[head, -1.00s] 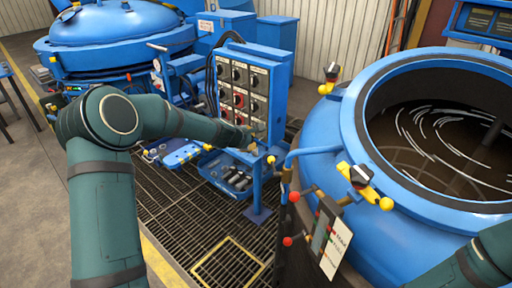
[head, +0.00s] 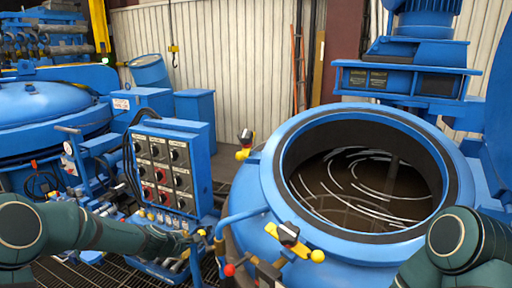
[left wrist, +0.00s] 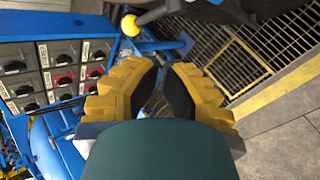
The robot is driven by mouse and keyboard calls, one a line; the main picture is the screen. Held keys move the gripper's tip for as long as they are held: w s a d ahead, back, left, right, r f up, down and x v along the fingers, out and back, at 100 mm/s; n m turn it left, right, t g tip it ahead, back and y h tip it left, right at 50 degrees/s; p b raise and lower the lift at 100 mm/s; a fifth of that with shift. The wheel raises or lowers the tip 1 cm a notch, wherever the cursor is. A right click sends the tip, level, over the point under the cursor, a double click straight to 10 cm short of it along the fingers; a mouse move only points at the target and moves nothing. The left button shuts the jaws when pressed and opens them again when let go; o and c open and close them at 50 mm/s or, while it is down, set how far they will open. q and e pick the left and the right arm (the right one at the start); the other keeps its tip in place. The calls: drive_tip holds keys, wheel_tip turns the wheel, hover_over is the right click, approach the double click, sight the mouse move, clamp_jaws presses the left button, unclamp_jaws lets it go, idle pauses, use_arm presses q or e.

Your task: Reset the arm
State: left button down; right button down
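My left arm (head: 70,230) comes in from the lower left of the head view, dark green, bent and stretched to the right. Its gripper (head: 190,242) is small there, in front of the lower part of the blue control panel and left of the open round vessel. In the left wrist view the gripper's yellow fingers with dark pads (left wrist: 160,88) stand a little apart, with floor visible between them and nothing held. My right arm (head: 465,250) shows only as a green link at the lower right. Its gripper is out of view.
The control panel (head: 170,165) has rows of knobs and also shows in the left wrist view (left wrist: 60,70). The open blue vessel (head: 262,190) has yellow-handled valves (head: 290,235) at its front. A lidded blue vessel (head: 40,105) stands left. Floor grating (left wrist: 215,45) lies below.

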use_arm(q)
drive_tip(key=s+d+f+m+g+b, duration=0.2)
drive_tip(key=s+d+f+m, duration=0.3)
drive_tip(key=s+f, duration=0.35)
drive_tip(key=s+d+f+m+g+b, duration=0.1)
drive_tip(key=s+d+f+m+g, duration=0.1)
drive_tip(key=s+d+f+m, duration=0.45)
drive_tip(key=s+d+f+m+g+h+b, duration=0.1)
drive_tip(key=s+f, duration=0.3)
drive_tip(key=s, duration=0.4)
drive_tip(key=s+d+f+m+g+h+b, duration=0.1)
drive_tip(key=s+d+f+m, duration=0.1)
drive_tip(key=s+f+m, duration=0.2)
drive_tip(key=s+f, duration=0.1)
drive_tip(key=s, duration=0.2)
drive_tip(key=shift+s+d+g+b, duration=0.25)
drive_tip(key=shift+s+g+b, duration=0.05)
drive_tip(key=shift+s+g, duration=0.1)
